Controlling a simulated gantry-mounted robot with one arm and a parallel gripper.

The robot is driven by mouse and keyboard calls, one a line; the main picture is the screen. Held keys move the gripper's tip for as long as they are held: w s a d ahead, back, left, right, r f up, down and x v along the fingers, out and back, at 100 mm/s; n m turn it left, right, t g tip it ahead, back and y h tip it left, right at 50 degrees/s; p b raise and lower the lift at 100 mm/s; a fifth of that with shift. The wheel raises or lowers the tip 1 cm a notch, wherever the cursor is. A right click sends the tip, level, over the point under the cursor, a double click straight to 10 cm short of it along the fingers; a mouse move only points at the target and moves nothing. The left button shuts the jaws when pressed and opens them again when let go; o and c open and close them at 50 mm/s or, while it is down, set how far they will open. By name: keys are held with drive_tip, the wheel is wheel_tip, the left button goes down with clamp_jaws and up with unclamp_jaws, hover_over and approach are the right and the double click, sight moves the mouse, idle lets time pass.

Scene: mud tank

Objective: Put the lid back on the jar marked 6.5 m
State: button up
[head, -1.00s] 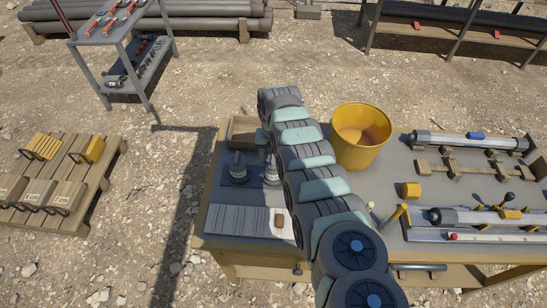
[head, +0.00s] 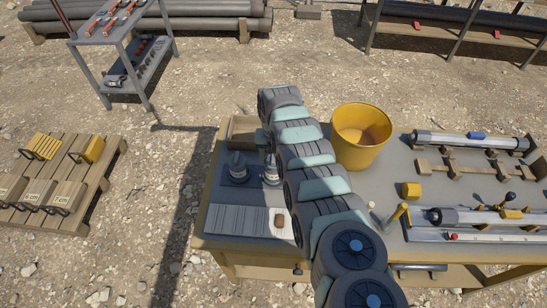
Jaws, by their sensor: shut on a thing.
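Two small jar-like containers stand on the workbench left of my arm. The left jar (head: 238,166) is grey with a pale band and sits on a dark base. The right jar (head: 271,172) is partly hidden by my arm. Their markings are too small to read, so I cannot tell which is 6.5 m. I cannot make out a loose lid. My gripper is hidden behind my own arm links, and what it holds does not show.
The workbench (head: 390,166) carries a wooden tray (head: 243,130), a yellow bucket (head: 362,133), a ribbed grey board (head: 233,219), a white sheet (head: 273,230) with a brown item, and core tubes (head: 465,142) at right. A pallet (head: 100,170) stands left on gravel.

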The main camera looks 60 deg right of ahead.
idle(0.4)
drive_tip(key=o, duration=1.8)
drive_tip(key=shift+r+p, duration=3.3)
drive_tip(key=shift+r, duration=0.25)
drive_tip(key=shift+c, duration=0.4)
clamp_jaws()
